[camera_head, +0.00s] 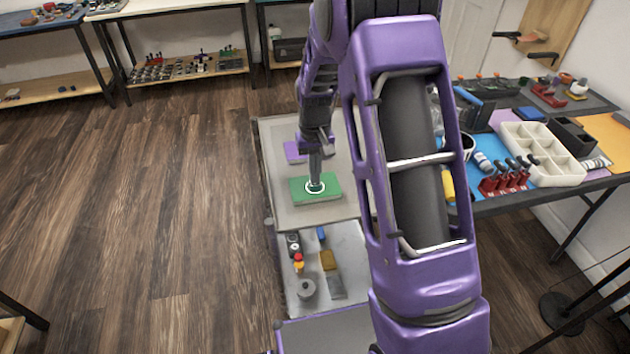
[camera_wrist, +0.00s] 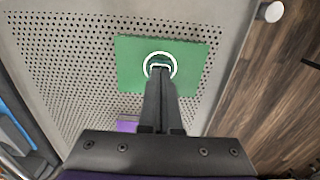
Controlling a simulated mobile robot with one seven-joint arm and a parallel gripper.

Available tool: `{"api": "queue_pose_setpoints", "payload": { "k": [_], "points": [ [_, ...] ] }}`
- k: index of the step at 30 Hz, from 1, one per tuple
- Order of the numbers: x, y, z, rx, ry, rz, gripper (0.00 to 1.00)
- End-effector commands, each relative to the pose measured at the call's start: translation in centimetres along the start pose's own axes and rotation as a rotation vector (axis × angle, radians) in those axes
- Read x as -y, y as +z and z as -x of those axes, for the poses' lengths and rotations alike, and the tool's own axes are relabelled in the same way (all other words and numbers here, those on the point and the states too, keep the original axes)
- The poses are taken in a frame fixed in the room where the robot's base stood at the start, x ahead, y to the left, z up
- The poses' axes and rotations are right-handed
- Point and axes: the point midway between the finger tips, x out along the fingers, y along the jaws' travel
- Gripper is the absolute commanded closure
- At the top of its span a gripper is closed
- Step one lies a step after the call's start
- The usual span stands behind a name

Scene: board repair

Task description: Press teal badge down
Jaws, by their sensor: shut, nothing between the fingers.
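A green board (camera_head: 301,197) lies flat on a grey perforated tabletop (camera_head: 283,216); it also shows in the wrist view (camera_wrist: 192,76). A white ring (camera_wrist: 146,70) is on the board, with a small teal part, likely the badge (camera_wrist: 159,60), showing inside it. My gripper (camera_head: 315,184) points down with its fingers together and empty. In the wrist view its fingertips (camera_wrist: 159,70) are over the ring and hide most of its centre. I cannot tell whether they touch the teal part.
A lower shelf (camera_head: 353,245) holds several small items. A workbench at right carries a white divided tray (camera_head: 553,176) and red holders (camera_head: 505,186). Floor at left is clear.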

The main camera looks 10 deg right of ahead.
Motion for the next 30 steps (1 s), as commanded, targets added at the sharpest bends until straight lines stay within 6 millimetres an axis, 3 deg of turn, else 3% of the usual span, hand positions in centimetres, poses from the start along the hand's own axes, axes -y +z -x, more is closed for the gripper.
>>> {"api": "queue_pose_setpoints", "payload": {
  "k": [14,30],
  "points": [
    [0.0,0.1,-0.2,0.002,0.0,0.0,1.0],
    [0.0,0.0,3.9,0.0,0.0,0.0,1.0]
  ]
}}
